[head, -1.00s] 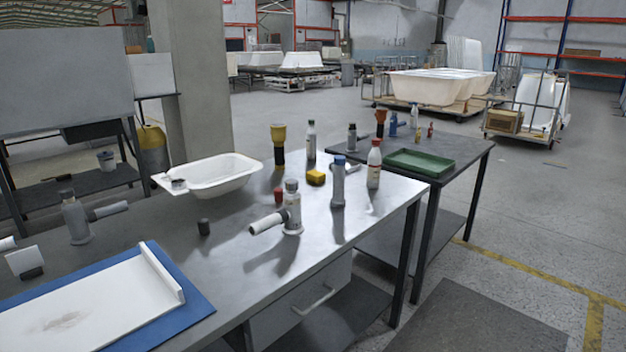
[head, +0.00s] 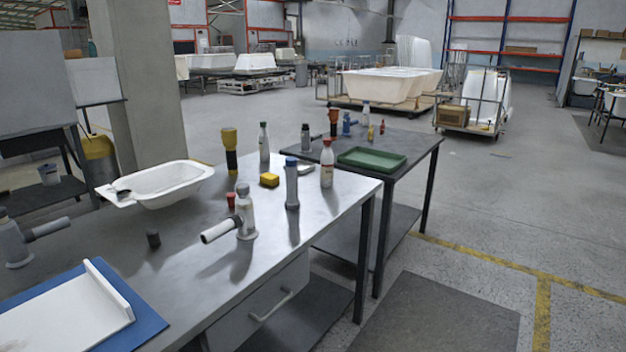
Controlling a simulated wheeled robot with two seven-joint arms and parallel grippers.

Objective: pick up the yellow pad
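The yellow pad (head: 269,180) is a small block lying on the grey metal workbench (head: 200,262), toward its far right part. A tall blue-grey cylinder (head: 292,186) stands just right of it, and a yellow-and-black tool (head: 230,150) stands upright to its left. A small red item (head: 231,201) is nearer to me on its left. Neither of my grippers shows in the head view.
A grey spray tool (head: 245,215) stands in front of the pad. A white basin (head: 165,184) is at the left. A red-capped bottle (head: 327,165) stands to the right. A second table with a green tray (head: 371,158) adjoins. Open floor (head: 480,220) lies right.

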